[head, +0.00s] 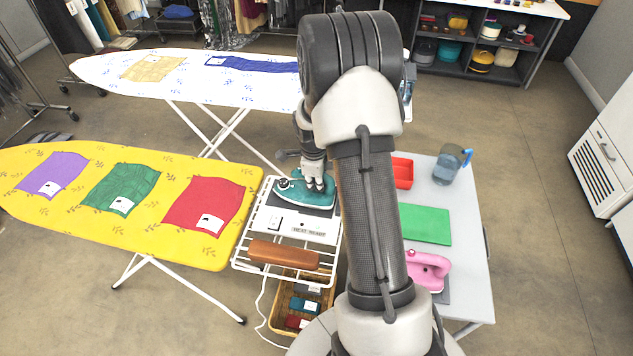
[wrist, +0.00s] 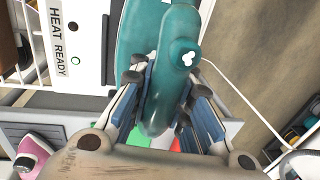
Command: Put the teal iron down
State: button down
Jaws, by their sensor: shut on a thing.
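The teal iron (head: 291,192) is at the far end of the white wire rack (head: 239,258), beside the yellow ironing board. My gripper (head: 315,184) is shut on the iron's handle from above. In the wrist view the handle of the teal iron (wrist: 172,60) runs between the two fingers of my gripper (wrist: 160,88). The iron's soleplate is over or on the rack's far end; I cannot tell whether it touches. The white panel (head: 290,224) marked HEAT READY lies just in front of it. My arm hides part of the rack's right side.
The yellow ironing board (head: 145,235) carries purple, green and red cloths. A brown wooden block (head: 285,254) lies on the rack's near end, above a wicker basket (head: 282,317).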

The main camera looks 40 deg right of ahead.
jog(key=shift+f, duration=0.15)
jog(key=c, duration=1.5)
grip_release()
jog(key=shift+o, duration=0.2)
jog(key=s+a+r+n+p, duration=0.2)
jog(key=a+r+n, duration=0.15)
jog(key=r, duration=0.75)
jog(key=s+a+r+n+p, duration=0.1)
jog(key=s+a+r+n, duration=0.3)
jog(key=r, duration=0.7)
jog(key=s+a+r+n+t, duration=0.1)
jog(key=s+a+r+n, duration=0.3)
jog(key=s+a+n, duration=0.4)
jog(key=s+a+r+n+t+y, duration=0.1)
jog(key=s+a+r+n+t, duration=0.1)
jog(key=s+a+r+n, duration=0.3)
jog(key=s+a+n, duration=0.3)
jog(key=s+n, duration=0.2)
jog(key=n, duration=0.2)
jog(key=shift+s+y, duration=0.3)
jog(key=shift+s, duration=0.05)
